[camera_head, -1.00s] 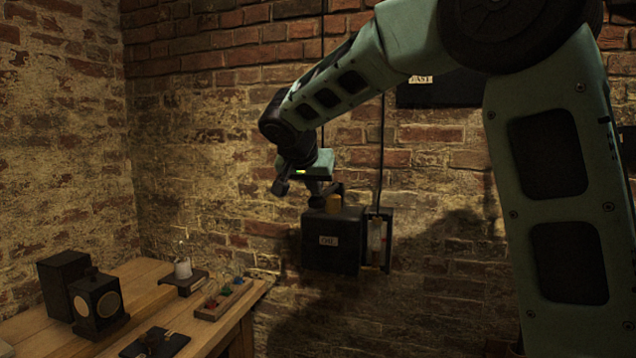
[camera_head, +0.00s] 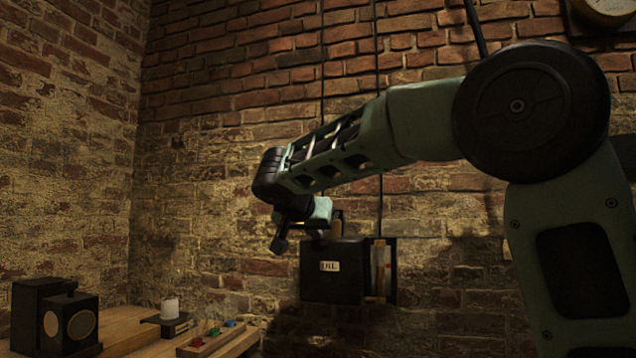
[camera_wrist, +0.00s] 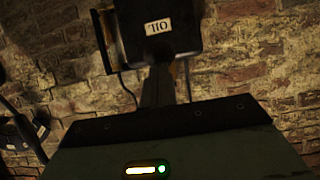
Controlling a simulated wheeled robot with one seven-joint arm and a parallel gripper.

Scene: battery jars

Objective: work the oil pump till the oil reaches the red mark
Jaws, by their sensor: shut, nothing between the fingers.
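The dark oil box (camera_head: 333,282) hangs on the brick wall with a white label; it also shows upside down in the wrist view (camera_wrist: 185,32). A narrow upright gauge (camera_head: 380,268) on its right side shows an amber tone. The red mark is too small to make out. My gripper (camera_head: 319,236) is at the top of the box, its fingers small and dark. It is shut and holds nothing. A small brassy part (camera_head: 337,220) shows behind it. The pump lever is not clear, and I cannot tell whether the fingers touch it.
A wooden bench (camera_head: 130,328) stands at the lower left. Thin pipes run up the wall above the oil box.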

